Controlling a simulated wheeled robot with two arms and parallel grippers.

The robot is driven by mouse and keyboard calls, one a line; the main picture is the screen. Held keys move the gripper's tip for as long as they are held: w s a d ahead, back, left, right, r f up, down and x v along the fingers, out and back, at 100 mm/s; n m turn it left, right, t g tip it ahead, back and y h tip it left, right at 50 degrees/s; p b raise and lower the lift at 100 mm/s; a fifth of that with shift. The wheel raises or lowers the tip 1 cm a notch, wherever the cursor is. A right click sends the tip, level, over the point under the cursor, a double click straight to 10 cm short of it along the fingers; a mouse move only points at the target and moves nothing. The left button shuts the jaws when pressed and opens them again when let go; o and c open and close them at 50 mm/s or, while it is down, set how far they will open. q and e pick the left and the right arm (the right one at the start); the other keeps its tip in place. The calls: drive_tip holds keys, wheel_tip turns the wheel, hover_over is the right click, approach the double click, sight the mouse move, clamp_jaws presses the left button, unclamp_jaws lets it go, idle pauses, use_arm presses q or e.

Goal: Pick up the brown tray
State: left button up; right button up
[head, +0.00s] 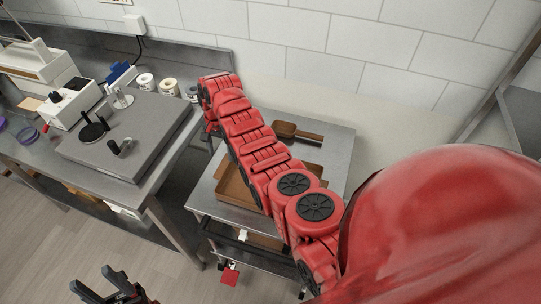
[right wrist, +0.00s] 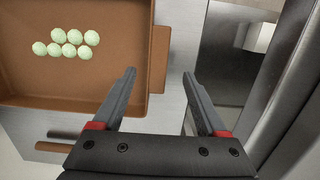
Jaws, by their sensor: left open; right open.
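The brown tray (head: 233,187) lies on a metal cart, partly hidden behind my right arm in the head view. In the right wrist view, the tray (right wrist: 120,85) fills the upper left. It holds several pale green round gummies (right wrist: 66,44), and a brown handle tab (right wrist: 160,50) sticks out from its right side. My right gripper (right wrist: 161,74) is open and empty, its fingertips close to that tab, one on each side in the picture; contact cannot be told. My left gripper (head: 91,278) is open and empty at the lower left, away from the tray.
The metal cart (head: 335,140) stands by the tiled wall. A brown scoop-like item (head: 297,132) lies on its back part. To the left is a steel bench with a grey machine (head: 125,133), small jars (head: 168,87) and lab devices. The floor (head: 60,230) in front is clear.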

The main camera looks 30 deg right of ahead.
sight(223, 165)
drive_tip(key=shift+s+f, duration=0.15)
drive_tip(key=shift+f, duration=0.05)
wheel_tip(223, 165, down, 3)
drive_tip(key=shift+s+f+p, duration=0.15)
drive_tip(key=shift+f+p, duration=0.05)
drive_tip(key=shift+p, duration=0.45)
drive_tip(key=shift+a+f+b, duration=0.1)
drive_tip(key=shift+f+b, duration=0.2)
drive_tip(key=shift+f, duration=0.45)
clamp_jaws()
